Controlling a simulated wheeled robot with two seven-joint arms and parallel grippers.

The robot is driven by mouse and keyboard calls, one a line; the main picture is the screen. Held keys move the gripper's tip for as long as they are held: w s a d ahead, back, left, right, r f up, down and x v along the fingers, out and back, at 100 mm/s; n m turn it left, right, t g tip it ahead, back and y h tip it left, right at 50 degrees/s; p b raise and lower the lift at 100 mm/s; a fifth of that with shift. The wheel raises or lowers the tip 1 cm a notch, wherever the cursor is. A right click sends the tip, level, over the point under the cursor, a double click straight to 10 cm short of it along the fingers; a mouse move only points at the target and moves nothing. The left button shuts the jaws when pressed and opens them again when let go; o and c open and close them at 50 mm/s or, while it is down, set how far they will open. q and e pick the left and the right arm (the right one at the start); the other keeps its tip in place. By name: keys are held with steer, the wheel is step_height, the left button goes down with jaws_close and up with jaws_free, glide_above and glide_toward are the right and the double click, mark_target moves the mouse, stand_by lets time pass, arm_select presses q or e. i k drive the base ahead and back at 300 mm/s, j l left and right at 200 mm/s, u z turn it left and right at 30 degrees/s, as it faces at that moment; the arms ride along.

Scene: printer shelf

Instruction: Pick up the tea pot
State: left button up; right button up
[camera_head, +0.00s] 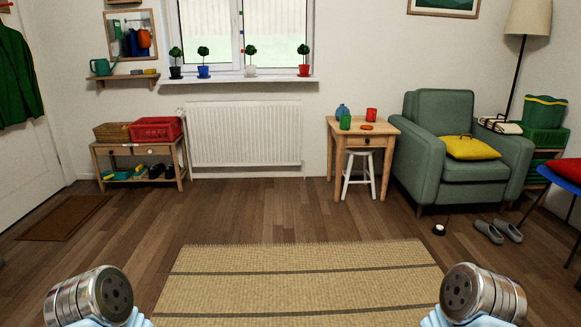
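A small round blue vessel (342,111), which looks like the tea pot, stands at the back left of the wooden side table (379,138). It is too small to make out its spout or handle. A green mug (345,122) stands in front of it and hides part of it. A red mug (371,114) stands to its right, and a flat orange-red item (367,127) lies in front of that mug. Only rounded metal parts of my two arms show at the bottom left and right, far from the table; no gripper fingers are visible.
A green armchair (446,148) stands right of the table, and a white stool (358,173) is under it. A striped rug (305,280) covers the open floor in front. Slippers (499,231) lie at the right. A teal watering can (102,66) is on the wall shelf.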

mark_target(343, 110)
steer(key=i, duration=2.7)
steer(key=j+u, duration=0.05)
steer(key=j, duration=0.05)
